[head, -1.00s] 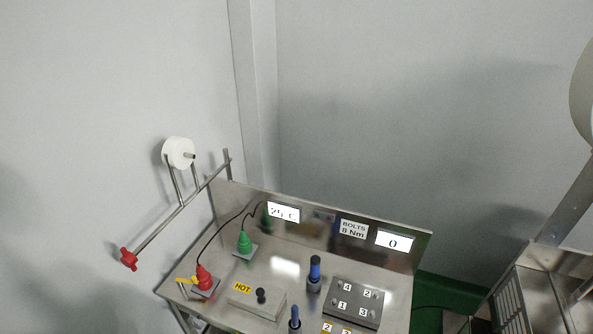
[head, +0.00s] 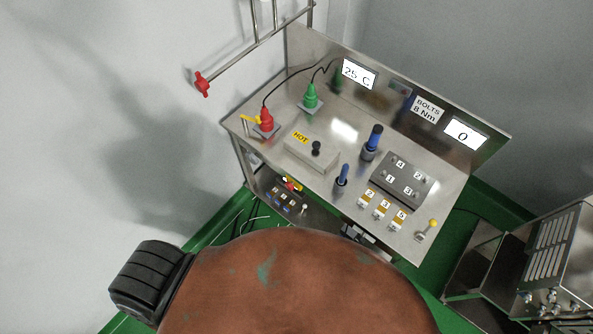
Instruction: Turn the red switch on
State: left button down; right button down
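A small red knob on a yellow base (head: 291,184) shows on the lower level of the steel workstation, under the front edge of its top. It looks like a red switch, but it is too small to tell its position. Close in front of it is a dark panel (head: 283,200) with several small labelled parts. On the worktop, a red cone-shaped connector (head: 265,121) with a yellow lever stands at the left, with a black cable running from it. Neither of my grippers can be made out in the head view.
The worktop (head: 335,204) carries a green connector (head: 310,97), a HOT box (head: 312,153), blue-handled tools (head: 374,139) and a numbered bolt block (head: 402,178). A red handle (head: 203,83) sits on a pipe at left. A metal cabinet (head: 550,262) stands at right.

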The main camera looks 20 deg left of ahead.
aim_at(290, 187)
jog(key=z, duration=2.25)
jog(key=k, duration=1.65)
jog(key=u, duration=2.15)
